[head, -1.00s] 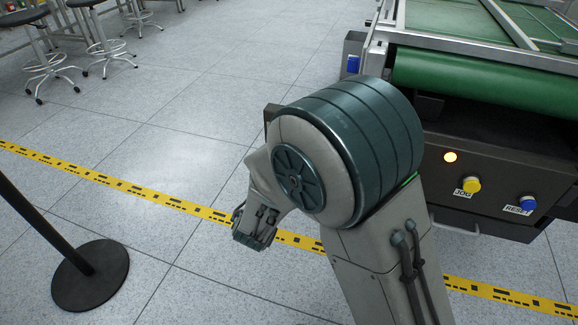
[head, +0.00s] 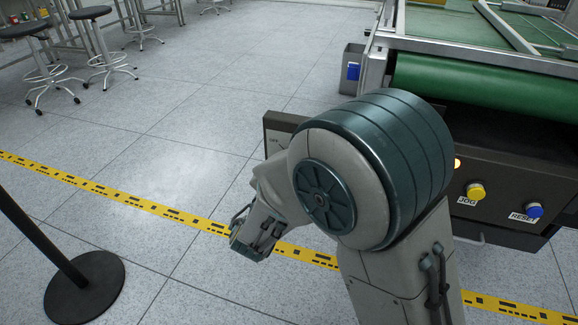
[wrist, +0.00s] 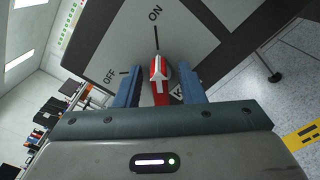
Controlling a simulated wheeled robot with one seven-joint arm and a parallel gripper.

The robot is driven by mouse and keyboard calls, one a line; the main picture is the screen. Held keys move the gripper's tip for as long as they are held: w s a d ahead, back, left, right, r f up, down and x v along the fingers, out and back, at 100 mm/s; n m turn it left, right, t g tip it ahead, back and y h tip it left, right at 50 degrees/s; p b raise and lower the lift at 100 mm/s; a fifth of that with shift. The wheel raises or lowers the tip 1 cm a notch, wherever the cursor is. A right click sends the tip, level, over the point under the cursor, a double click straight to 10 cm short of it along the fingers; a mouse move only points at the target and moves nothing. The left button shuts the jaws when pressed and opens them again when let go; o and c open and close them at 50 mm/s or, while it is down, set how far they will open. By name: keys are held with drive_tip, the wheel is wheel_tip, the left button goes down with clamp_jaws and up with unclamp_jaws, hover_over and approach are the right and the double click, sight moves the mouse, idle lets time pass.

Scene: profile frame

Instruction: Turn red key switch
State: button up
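The red key switch (wrist: 158,86) has a white arrow and sits on a light plate with ON and OFF marks. Its arrow points up in the wrist view, toward the ON mark (wrist: 155,14); the OFF mark (wrist: 110,76) is to the left. My gripper (wrist: 161,82) is open, its two blue fingers on either side of the switch, with a gap showing at each side. Contact deeper down cannot be told.
The conveyor (head: 480,80) stands at the right, with a yellow JOG button (head: 476,192) and a blue RESET button (head: 534,210) on its front. A black post base (head: 86,288) stands at the lower left. Open floor lies beyond the yellow floor tape (head: 120,198).

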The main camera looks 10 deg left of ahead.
drive_tip(key=s+a+p, duration=0.1)
drive_tip(key=s+p, duration=0.2)
drive_tip(key=s, duration=1)
drive_tip(key=shift+s, duration=0.4)
drive_tip(key=d+r+m+g+h+p, duration=0.4)
drive_tip(key=d+r+m+g+p, duration=0.3)
drive_tip(key=d+r+p, duration=0.5)
drive_tip(key=d+r+m+g+h+p, duration=0.5)
drive_tip(key=d+r+m+g+p, duration=0.25)
drive_tip(key=d, duration=0.75)
drive_tip(key=s+d+r+m+y+p, duration=0.1)
drive_tip(key=s+r+m+y+p, duration=0.1)
drive_tip(key=r+m+y+p, duration=0.3)
drive_tip(key=s+d+r+m+y+p, duration=0.2)
drive_tip(key=r+m+y+p, duration=0.3)
drive_tip(key=r+p, duration=0.7)
wheel_tip(320, 180, up, 4)
drive_tip(key=shift+s+f+m+g, duration=0.1)
drive_tip(key=shift+s+m+g, duration=0.35)
drive_tip(key=shift+m, duration=0.4)
